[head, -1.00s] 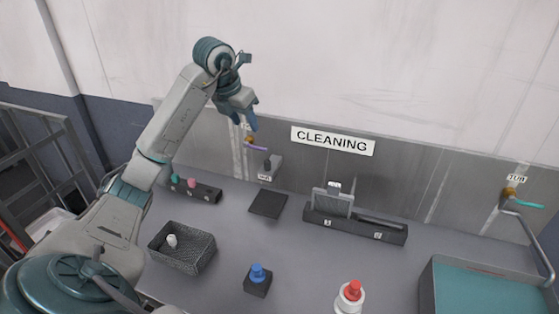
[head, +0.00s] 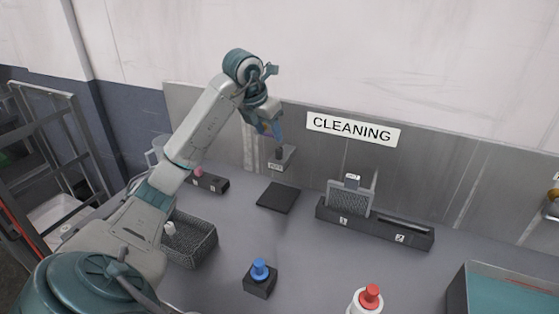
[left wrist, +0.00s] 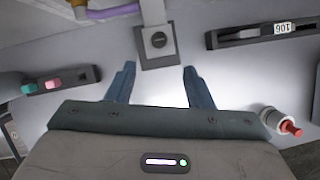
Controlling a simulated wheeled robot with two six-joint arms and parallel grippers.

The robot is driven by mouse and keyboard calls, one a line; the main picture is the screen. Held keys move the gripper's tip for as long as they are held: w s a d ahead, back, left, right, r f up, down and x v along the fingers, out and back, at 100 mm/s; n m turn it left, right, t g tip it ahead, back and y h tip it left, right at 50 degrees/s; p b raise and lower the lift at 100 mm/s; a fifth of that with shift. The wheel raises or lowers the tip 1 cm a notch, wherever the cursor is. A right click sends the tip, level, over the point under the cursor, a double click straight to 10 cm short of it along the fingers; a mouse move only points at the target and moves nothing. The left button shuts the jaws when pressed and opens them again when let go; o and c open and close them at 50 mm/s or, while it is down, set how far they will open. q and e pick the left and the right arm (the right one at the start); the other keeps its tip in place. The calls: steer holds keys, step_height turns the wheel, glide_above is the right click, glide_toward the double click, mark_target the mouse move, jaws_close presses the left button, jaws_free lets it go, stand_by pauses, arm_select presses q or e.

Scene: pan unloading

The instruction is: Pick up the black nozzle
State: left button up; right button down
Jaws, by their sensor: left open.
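The black nozzle (head: 279,154) sits upright in a small grey holder (head: 289,158) on the wall panel, above a label. My left gripper (head: 270,130) is open, just above the holder in the head view. In the left wrist view its two blue fingers (left wrist: 158,71) are spread wide, with the holder between and just beyond their tips. They hold nothing. My right gripper is in neither view.
A rack with a pink nozzle (head: 199,172) and a wire basket (head: 200,243) lie left. A black pad (head: 277,197) lies below the holder.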

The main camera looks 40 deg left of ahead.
mark_target(278, 149)
arm_select(q)
steer(key=x, duration=0.4)
steer(key=shift+p, duration=0.35)
steer(key=p+x, duration=0.1)
steer(key=x, duration=0.1)
steer(key=p+x, duration=0.1)
steer(key=x, duration=0.1)
steer(key=shift+w+a+f+p, duration=0.2)
steer(key=shift+w+p, duration=0.2)
steer(key=shift+w, duration=0.15)
steer(key=shift+w+f, duration=0.1)
steer(key=shift+f, duration=0.2)
jaws_close()
steer(key=shift+r, duration=0.1)
steer(key=shift+r, duration=0.15)
